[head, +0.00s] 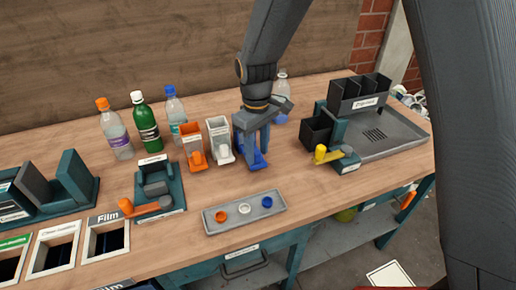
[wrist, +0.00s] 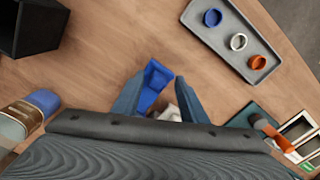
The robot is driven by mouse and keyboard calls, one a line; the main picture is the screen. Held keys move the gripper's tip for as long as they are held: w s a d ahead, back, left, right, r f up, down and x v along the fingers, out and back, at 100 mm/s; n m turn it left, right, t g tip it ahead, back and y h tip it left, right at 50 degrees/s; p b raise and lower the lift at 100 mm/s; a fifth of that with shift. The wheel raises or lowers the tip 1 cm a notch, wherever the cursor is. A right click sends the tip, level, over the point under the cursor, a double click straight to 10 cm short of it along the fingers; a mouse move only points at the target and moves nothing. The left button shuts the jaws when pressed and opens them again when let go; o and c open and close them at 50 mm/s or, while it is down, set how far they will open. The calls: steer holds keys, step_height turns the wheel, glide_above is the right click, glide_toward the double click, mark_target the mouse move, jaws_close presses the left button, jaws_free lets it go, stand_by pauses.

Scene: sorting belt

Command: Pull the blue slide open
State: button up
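My gripper (head: 252,146) points down at the right end of a row of small dispensers. Its fingers are apart. The blue slide (head: 261,160) shows low between and beside the fingertips, and the arm hides most of its dispenser. In the wrist view the blue slide (wrist: 153,84) lies between the two fingers (wrist: 158,95), nearer the left one. I cannot tell whether that finger touches it. The white dispenser (head: 219,141) and the orange dispenser (head: 193,148) stand to the left, each with a slide at its front.
A grey tray (head: 281,203) with orange, white and blue rings lies in front. Bottles (head: 145,121) stand behind. A teal station with a yellow handle (head: 327,154) and a drain tray (head: 398,137) are at right. A teal station with an orange handle (head: 129,207) is at left.

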steer(key=shift+w+r, duration=0.15)
steer(key=shift+r, duration=0.35)
step_height(320, 180, up, 7)
steer(key=shift+f+b, duration=0.1)
steer(key=shift+b, duration=0.7)
steer(key=s+d+f+m, duration=0.2)
steer(key=s+d+m, duration=0.3)
steer(key=d, duration=0.7)
steer(key=s+d+f+m, duration=0.2)
steer(key=s+d+m, duration=0.3)
steer(key=s+d, duration=0.4)
steer(key=d, duration=0.3)
steer(key=shift+s+f+t, duration=0.3)
steer(key=shift+t, duration=0.1)
